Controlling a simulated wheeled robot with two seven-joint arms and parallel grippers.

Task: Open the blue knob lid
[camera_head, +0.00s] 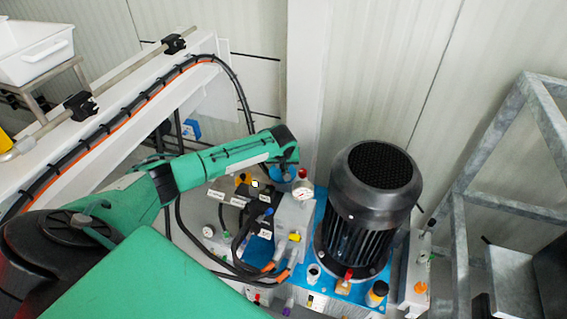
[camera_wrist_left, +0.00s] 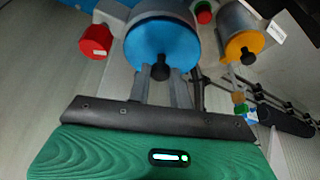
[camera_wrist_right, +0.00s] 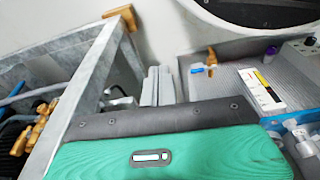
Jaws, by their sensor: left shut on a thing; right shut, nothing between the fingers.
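The blue knob lid (camera_wrist_left: 150,42) is a round blue disc with a black knob on its face, near the top middle of the left wrist view. My left gripper (camera_wrist_left: 162,84) is shut on the lid, with its two grey fingers at the lid's lower edge, either side of the black knob. In the head view my green left arm reaches over to the pump, and its gripper end mostly hides the lid. My right gripper (camera_wrist_right: 158,84) is shut and empty in the right wrist view, near grey metal framing. It is not in the head view.
A red knob (camera_wrist_left: 96,40) and a yellow-orange lid (camera_wrist_left: 245,44) flank the blue lid. A large black motor (camera_head: 372,200) stands right of my left gripper. Black hoses (camera_head: 240,245) hang below my arm. A metal frame (camera_head: 480,165) stands at the right.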

